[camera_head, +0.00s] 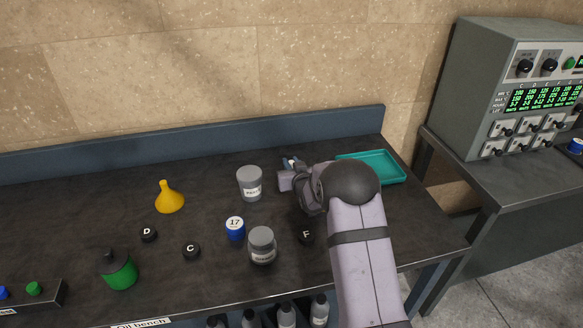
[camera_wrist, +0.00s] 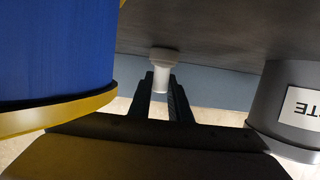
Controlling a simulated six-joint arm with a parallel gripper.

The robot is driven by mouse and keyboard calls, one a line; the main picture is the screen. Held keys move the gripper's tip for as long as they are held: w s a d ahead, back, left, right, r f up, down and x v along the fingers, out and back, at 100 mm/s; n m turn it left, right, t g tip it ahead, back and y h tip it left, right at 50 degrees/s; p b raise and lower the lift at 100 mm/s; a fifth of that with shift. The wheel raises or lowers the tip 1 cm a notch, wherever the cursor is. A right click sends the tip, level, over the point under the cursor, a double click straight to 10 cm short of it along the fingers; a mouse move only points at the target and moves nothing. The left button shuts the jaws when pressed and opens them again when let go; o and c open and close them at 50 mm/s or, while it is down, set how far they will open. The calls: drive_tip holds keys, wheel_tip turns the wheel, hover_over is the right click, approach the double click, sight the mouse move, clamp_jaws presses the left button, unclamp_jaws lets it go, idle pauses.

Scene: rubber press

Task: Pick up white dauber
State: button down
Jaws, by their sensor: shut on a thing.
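The white dauber (camera_wrist: 165,55) shows in the wrist view as a small pale piece with a wide head and a narrower stem. My gripper (camera_wrist: 162,80) is shut on its stem, with a dark finger on each side and the head beyond the fingertips. In the head view my arm reaches to the back of the bench, right of a grey jar (camera_head: 250,184). My fingers and the dauber cannot be made out clearly there.
A large blue and yellow object (camera_wrist: 55,50) is close on the left in the wrist view; a labelled grey jar (camera_wrist: 292,105) is on the right. A teal tray (camera_head: 388,168) lies right of my arm. A yellow funnel (camera_head: 168,200) and a blue-sided container (camera_head: 235,229) stand left.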

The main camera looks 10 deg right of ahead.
sight(291, 162)
wheel_tip(291, 162, up, 10)
drive_tip(key=shift+b, duration=1.05)
drive_tip(key=shift+a, duration=0.1)
